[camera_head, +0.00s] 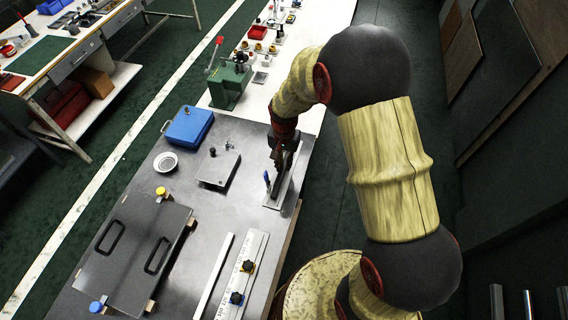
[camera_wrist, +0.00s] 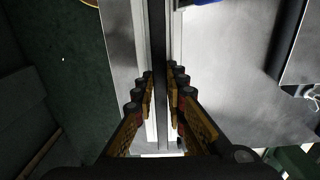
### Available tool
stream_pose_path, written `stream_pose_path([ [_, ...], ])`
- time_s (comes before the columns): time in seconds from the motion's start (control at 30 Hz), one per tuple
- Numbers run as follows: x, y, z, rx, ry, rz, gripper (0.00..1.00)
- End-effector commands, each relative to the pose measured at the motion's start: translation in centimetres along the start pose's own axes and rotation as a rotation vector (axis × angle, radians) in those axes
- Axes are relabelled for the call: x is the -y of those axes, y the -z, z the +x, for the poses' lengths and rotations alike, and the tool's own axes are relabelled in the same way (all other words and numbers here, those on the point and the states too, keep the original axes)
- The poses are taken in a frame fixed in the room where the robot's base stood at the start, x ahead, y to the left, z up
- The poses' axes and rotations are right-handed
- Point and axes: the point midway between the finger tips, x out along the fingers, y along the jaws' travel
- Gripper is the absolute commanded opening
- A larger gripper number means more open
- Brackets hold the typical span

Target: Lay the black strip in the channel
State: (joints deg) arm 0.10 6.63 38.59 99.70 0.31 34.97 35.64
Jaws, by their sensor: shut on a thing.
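My gripper (camera_head: 284,165) is over the long, light channel fixture (camera_head: 273,203) near the right edge of the grey table. In the wrist view, the fingertips (camera_wrist: 162,84) are closed around the thin black strip (camera_wrist: 158,40). The strip runs lengthwise up the picture, between the pale walls of the channel (camera_wrist: 177,45), and looks in line with them. I cannot tell whether it touches the channel floor. In the head view my gripper and arm hide most of the strip. A blue knob (camera_head: 266,177) stands beside the gripper.
A small plate with a knob (camera_head: 219,168), a blue box (camera_head: 188,126) and a round dish (camera_head: 166,162) lie to the left. A dark panel with two handles (camera_head: 130,255) and a pale bar with knobs (camera_head: 245,275) are nearer. A green press (camera_head: 229,85) stands behind.

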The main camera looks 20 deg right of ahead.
Motion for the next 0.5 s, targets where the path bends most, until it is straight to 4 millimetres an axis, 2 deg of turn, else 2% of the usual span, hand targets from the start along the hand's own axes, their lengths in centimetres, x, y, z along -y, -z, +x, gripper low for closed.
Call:
stream_pose_path([
  [0.5, 0.0, 0.0, 0.9, 0.000, 0.000, 0.000, 0.00],
])
